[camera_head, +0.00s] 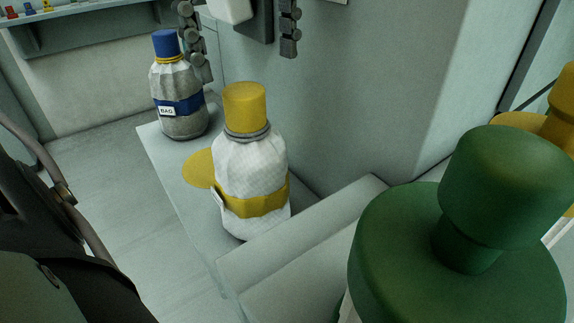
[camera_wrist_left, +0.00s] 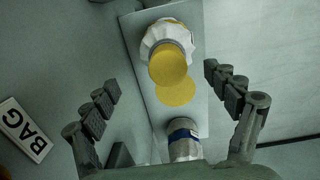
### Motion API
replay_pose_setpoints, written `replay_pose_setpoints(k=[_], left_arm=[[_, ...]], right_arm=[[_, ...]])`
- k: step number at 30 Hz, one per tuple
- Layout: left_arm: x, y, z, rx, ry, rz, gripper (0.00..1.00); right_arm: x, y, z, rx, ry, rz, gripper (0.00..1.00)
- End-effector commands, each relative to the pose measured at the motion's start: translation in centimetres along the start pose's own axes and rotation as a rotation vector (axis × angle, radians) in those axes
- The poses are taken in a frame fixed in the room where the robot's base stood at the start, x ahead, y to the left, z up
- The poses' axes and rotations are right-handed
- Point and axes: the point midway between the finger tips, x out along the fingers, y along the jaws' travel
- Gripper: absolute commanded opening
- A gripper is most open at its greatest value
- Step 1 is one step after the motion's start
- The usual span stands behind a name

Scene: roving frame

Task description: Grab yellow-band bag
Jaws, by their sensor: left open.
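The yellow-band bag (camera_head: 240,165) is white, with a yellow cap and a tilted yellow band. It stands upright on a narrow pale ledge, partly over a yellow disc (camera_head: 199,168). In the left wrist view the bag (camera_wrist_left: 167,52) shows from above, cap toward the camera. My left gripper (camera_head: 245,64) hangs above and behind the bag, fingers spread and empty. In its wrist view the cap lies between the spread fingertips (camera_wrist_left: 160,77), apart from them. My right gripper is not in view.
A grey blue-band bag (camera_head: 183,122) with a blue cap stands farther back on the ledge (camera_head: 160,148); it also shows in the wrist view (camera_wrist_left: 185,147). A wall rises right of the ledge. A large green-capped object (camera_head: 510,190) fills the right foreground. Open floor lies left.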

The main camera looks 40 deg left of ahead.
Motion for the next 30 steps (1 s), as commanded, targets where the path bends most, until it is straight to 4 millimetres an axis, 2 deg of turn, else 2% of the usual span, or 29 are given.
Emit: replay_pose_setpoints(k=[2, 5, 19, 28, 30], left_arm=[[-0.2, -0.5, -0.4, 0.009, 0.035, -0.019, 0.87], [0.7, -0.7, -0.6, 0.012, 0.046, -0.027, 0.87], [6.8, -1.2, -0.7, 0.012, 0.041, -0.026, 0.87], [7.3, -1.2, -0.7, 0.010, 0.041, -0.024, 0.87], [7.2, -1.2, -0.7, 0.010, 0.041, -0.024, 0.78]], right_arm=[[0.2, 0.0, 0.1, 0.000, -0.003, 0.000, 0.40], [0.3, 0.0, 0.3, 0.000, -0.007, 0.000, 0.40], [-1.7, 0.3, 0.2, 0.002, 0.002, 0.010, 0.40], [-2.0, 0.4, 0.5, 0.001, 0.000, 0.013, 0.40], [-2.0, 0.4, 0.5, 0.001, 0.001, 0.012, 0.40]])
